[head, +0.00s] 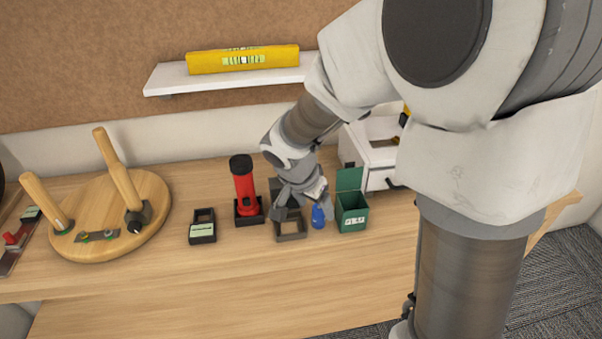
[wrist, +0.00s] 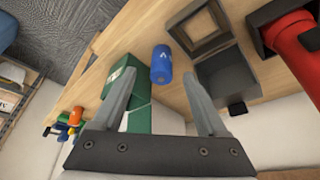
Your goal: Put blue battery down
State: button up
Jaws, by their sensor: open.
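The blue battery (head: 318,216) is on the wooden table, between a small dark open box (head: 291,236) and a green box (head: 352,219). It looks upright in the head view. In the wrist view the blue battery (wrist: 161,64) shows between and just beyond my fingertips, with a gap to each finger. My gripper (wrist: 158,82) is open with nothing clamped in it. In the head view my gripper (head: 306,203) is low over the table beside the battery, partly hidden by my arm.
A red flashlight (head: 245,188) stands in a dark holder left of the small open box. A white case (head: 372,148) stands behind. The table front is clear.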

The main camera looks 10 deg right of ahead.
aim_at(317, 210)
jog(key=shift+b+x, duration=0.4)
jog(key=shift+x, duration=2.75)
jog(key=shift+w+r, duration=0.1)
jog(key=shift+w, duration=0.05)
grip_shut()
